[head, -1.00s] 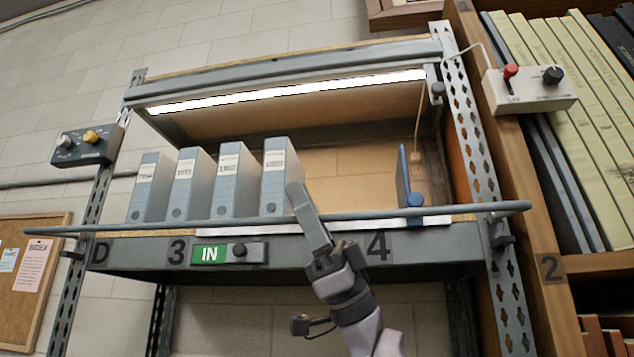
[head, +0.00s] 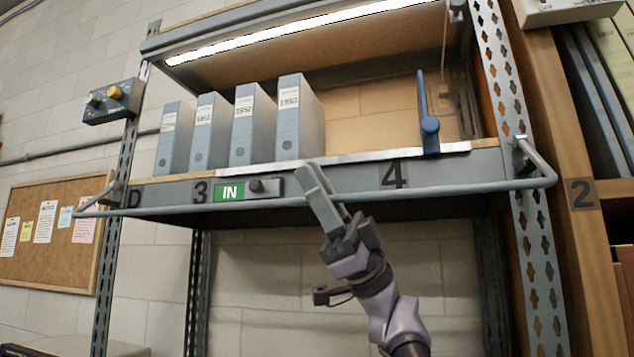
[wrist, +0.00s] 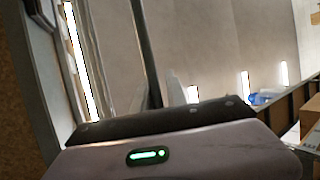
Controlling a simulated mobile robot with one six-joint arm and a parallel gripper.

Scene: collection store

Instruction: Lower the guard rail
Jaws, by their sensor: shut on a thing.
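The guard rail (head: 440,190) is a long grey bar with bent ends, hinged to the uprights at both sides of the shelf. In the head view it runs across the front of the shelf edge, below the shelf top and over the lower part of the label strip. My gripper (head: 320,192) is shut on the rail near its middle, reaching up from below. In the wrist view the rail (wrist: 146,50) runs as a dark bar down between the fingers (wrist: 160,97). The fingers hide the gripped part of the rail.
Several grey-blue binders (head: 253,122) stand on the shelf (head: 400,158), left of a blue bookend (head: 428,125). A green IN slider plate (head: 230,192) sits on the shelf edge. A control box (head: 112,102) is at the left upright, a wooden bookcase (head: 575,150) at right.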

